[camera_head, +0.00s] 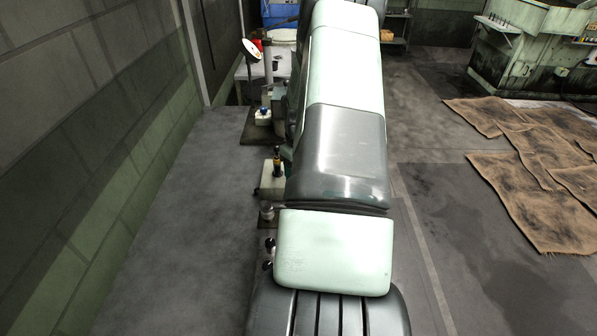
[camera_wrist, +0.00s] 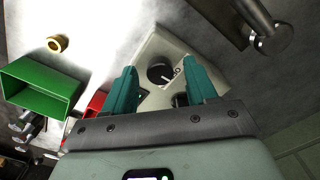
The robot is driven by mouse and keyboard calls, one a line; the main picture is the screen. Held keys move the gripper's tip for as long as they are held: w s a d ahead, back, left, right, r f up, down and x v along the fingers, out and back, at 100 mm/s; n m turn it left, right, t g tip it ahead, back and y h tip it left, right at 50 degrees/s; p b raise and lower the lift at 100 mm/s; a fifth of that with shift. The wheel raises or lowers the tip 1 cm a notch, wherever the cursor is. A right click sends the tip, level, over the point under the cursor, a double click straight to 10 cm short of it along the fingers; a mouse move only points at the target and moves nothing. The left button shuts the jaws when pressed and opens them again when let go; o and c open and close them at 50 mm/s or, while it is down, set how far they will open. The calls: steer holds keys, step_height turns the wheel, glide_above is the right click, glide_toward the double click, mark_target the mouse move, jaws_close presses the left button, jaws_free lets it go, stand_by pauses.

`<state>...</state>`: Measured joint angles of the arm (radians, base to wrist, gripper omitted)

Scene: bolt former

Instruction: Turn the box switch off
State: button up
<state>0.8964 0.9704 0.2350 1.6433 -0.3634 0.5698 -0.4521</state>
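In the wrist view, a pale switch box (camera_wrist: 153,46) lies in front of my gripper. A round black knob (camera_wrist: 160,73) with a light pointer mark is on its face. A second dark round part (camera_wrist: 180,100) sits lower on the box, partly hidden by a finger. My gripper (camera_wrist: 160,68) is open, its two teal fingers apart with the black knob showing between them. Whether the fingers touch the box cannot be told. In the head view my arm hides the gripper, and I cannot make out the switch box surely.
In the wrist view, a green bin (camera_wrist: 40,88), a red bin (camera_wrist: 95,104) and a brass ring (camera_wrist: 57,43) are at left. A metal rod with a round end (camera_wrist: 272,40) is at upper right. In the head view, brown mats (camera_head: 530,180) lie on the floor at right.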

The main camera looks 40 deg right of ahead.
step_height(320, 180, up, 11)
stand_by(0.6)
steer(key=shift+f, duration=0.1)
stand_by(0.3)
